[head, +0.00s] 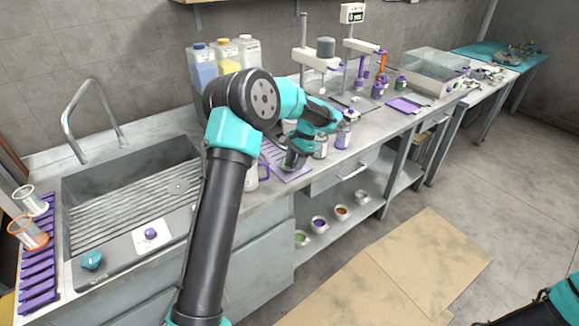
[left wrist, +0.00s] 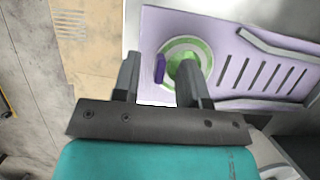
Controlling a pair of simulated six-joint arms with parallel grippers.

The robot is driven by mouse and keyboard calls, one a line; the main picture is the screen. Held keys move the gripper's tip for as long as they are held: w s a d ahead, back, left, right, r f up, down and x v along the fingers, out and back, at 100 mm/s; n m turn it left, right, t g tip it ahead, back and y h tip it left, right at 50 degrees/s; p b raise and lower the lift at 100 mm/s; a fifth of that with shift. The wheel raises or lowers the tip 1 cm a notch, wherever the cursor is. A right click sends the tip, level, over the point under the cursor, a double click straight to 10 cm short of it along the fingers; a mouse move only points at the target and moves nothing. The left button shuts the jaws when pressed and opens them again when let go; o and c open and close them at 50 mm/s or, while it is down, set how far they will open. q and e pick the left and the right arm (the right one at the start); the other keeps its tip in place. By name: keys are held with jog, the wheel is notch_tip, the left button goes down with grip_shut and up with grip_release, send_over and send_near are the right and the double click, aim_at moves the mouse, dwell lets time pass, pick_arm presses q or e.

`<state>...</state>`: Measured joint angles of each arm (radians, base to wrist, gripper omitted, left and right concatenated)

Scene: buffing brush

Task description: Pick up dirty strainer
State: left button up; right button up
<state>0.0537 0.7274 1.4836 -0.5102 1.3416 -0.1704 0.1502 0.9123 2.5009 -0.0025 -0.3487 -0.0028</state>
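A round strainer (left wrist: 192,47) with a pale rim, green inside and a purple tab, sits on a lilac tray (left wrist: 240,25) in the left wrist view. I take it for the dirty strainer; dirt is too small to make out. My left gripper (left wrist: 159,62) points down at it with its fingers apart. The purple tab lies between the fingers, and the right finger covers part of the strainer. In the head view my left gripper (head: 294,162) is low over the lilac tray (head: 292,176) and hides most of the strainer. My right gripper is out of view.
A sink (head: 130,195) is at the left, with a purple rack (head: 38,270) holding cups beside it. A bottle (head: 343,136) and jar (head: 320,146) stand close right of my left gripper. Canisters (head: 228,58) stand behind my arm. Bowls (head: 319,224) are on the lower shelf.

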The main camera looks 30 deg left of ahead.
pick_arm(q)
grip_shut()
dwell(0.5)
jog(key=shift+r, duration=1.7)
jog(key=shift+s+d+r, duration=0.15)
jog(key=shift+s, duration=0.05)
jog(key=s+d+r, duration=0.1)
jog(key=s+d, duration=0.7)
jog(key=s, duration=0.5)
jog(key=shift+s+r, duration=0.15)
